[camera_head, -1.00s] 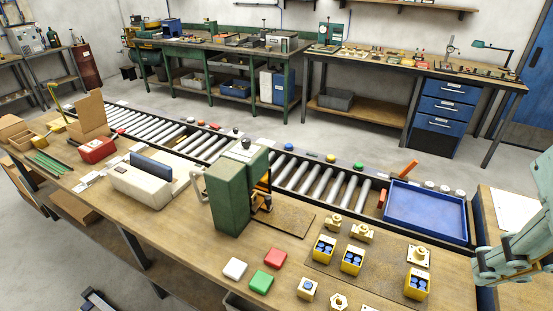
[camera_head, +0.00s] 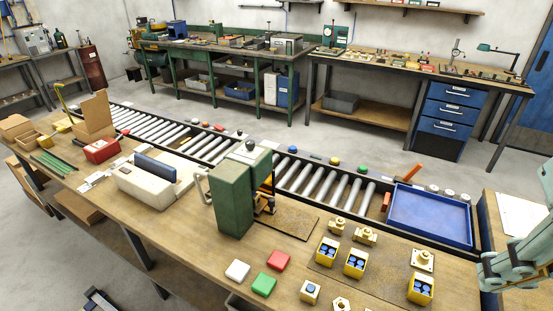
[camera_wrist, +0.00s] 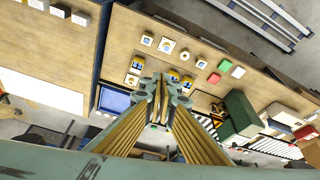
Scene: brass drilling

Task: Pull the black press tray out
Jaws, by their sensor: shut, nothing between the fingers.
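The green press (camera_head: 236,195) stands on the near bench, with a pale handle on its left side. A thin, flat, dark-edged plate (camera_head: 288,222) lies at its foot and reaches out to the right; I take it for the press tray, though its top looks brown. The press also shows in the wrist view (camera_wrist: 240,112), right of my gripper (camera_wrist: 160,90). My gripper is shut and empty, held above the bench and apart from the press and plate.
Yellow blocks with blue inserts (camera_head: 355,263) and brass fittings (camera_head: 365,236) sit right of the plate. White, green and red pieces (camera_head: 264,284) lie in front of the press. A roller conveyor (camera_head: 330,187) and blue tray (camera_head: 430,215) are behind.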

